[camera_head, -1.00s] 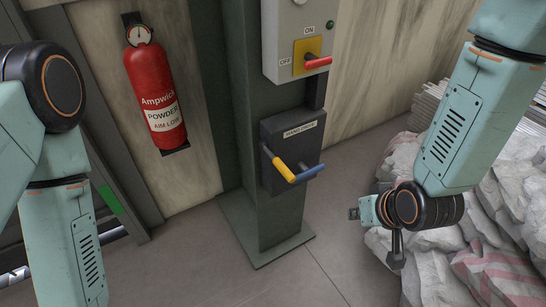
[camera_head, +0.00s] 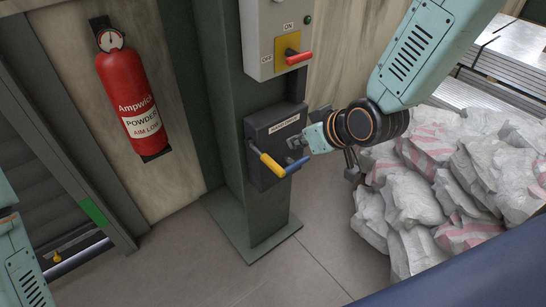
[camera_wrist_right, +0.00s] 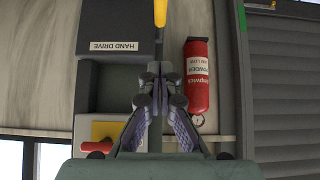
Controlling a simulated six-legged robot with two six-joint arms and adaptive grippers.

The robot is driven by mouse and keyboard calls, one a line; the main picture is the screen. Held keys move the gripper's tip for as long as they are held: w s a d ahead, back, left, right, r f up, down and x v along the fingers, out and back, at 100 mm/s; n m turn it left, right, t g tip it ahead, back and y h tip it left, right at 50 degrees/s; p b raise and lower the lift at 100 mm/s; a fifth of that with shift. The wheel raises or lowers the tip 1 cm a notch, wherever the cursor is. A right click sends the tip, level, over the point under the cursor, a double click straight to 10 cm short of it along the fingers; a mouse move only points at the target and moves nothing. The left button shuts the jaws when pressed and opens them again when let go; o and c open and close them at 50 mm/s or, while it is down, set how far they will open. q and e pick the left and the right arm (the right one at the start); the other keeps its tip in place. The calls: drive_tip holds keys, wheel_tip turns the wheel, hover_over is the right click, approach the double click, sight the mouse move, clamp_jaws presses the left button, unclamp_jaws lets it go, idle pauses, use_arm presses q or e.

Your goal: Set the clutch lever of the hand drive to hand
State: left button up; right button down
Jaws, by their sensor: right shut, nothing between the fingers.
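The dark hand drive box (camera_head: 262,128) is on the green column, below the switch box. A yellow grip (camera_head: 268,163) and a blue grip (camera_head: 296,166) stick out at its front and meet in a V in the head view. I cannot tell which one is the clutch lever. My right gripper (camera_head: 296,143) is shut and empty, close to the box's right side, just above the blue grip; contact cannot be told. In the right wrist view its fingertips (camera_wrist_right: 159,75) point at the box side, with the yellow grip (camera_wrist_right: 160,12) beyond them. My left gripper is out of view.
The switch box (camera_head: 264,30) with a red handle (camera_head: 299,58) is above. A fire extinguisher (camera_head: 125,85) hangs on the wall at left. White sacks (camera_head: 415,200) and stacked metal sheets (camera_head: 510,65) are at right. The floor before the column is clear.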

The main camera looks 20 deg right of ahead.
drive_tip(key=shift+f, duration=0.1)
drive_tip(key=b, duration=0.1)
hover_over(270, 159)
drive_tip(key=s+d, duration=0.1)
drive_tip(key=s, duration=0.2)
wheel_tip(270, 159, down, 7)
drive_tip(key=shift+s+r, duration=0.1)
wheel_tip(270, 159, down, 3)
drive_tip(key=shift+f+b, duration=0.2)
drive_tip(key=shift+b, duration=0.3)
drive_tip(key=shift+f, duration=0.4)
drive_tip(key=shift+w+f, duration=0.1)
drive_tip(key=shift+w, duration=0.1)
